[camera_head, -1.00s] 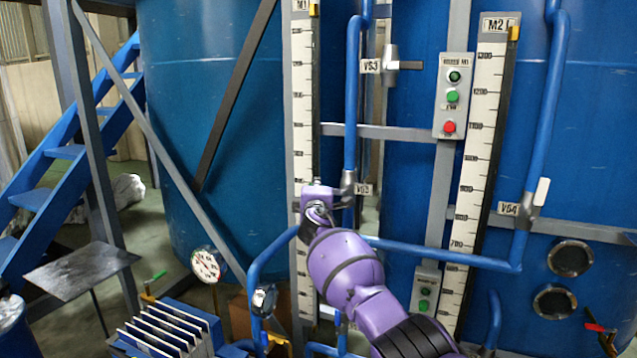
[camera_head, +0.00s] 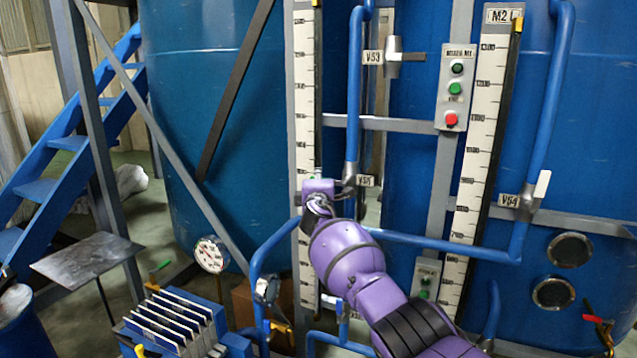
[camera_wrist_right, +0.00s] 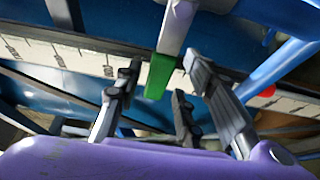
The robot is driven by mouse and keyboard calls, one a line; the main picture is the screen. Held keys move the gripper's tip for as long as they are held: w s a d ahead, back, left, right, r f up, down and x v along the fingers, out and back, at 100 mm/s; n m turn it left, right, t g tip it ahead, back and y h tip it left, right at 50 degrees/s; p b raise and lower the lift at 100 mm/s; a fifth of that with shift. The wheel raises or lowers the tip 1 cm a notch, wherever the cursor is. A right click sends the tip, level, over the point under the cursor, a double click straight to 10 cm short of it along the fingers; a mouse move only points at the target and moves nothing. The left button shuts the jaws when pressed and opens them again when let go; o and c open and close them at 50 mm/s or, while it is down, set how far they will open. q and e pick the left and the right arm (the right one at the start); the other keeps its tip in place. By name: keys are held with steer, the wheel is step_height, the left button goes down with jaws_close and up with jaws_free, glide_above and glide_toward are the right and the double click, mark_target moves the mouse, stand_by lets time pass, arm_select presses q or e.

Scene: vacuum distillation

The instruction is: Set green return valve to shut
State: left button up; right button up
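A lever with a green end (camera_wrist_right: 158,76) and a pale shank shows in the right wrist view. My right gripper (camera_wrist_right: 163,66) is open, with a finger on each side of the green end. The green end lies between the fingertips, with gaps visible beside it; its depth between them is hard to tell. In the head view my purple right wrist (camera_head: 318,190) is just left of the grey valve labelled V65 (camera_head: 350,182); the fingers and most of the lever are hidden there. My left gripper is not in view.
Gauge board M2 (camera_head: 482,140) and a push-button box (camera_head: 456,90) stand right of the arm. Blue pipes (camera_head: 440,244) run close by. A dial gauge (camera_head: 210,253) is at lower left.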

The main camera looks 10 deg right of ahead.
steer(key=shift+r, duration=0.1)
steer(key=shift+s, duration=0.1)
steer(key=v, duration=1.1)
steer(key=shift+s, duration=0.45)
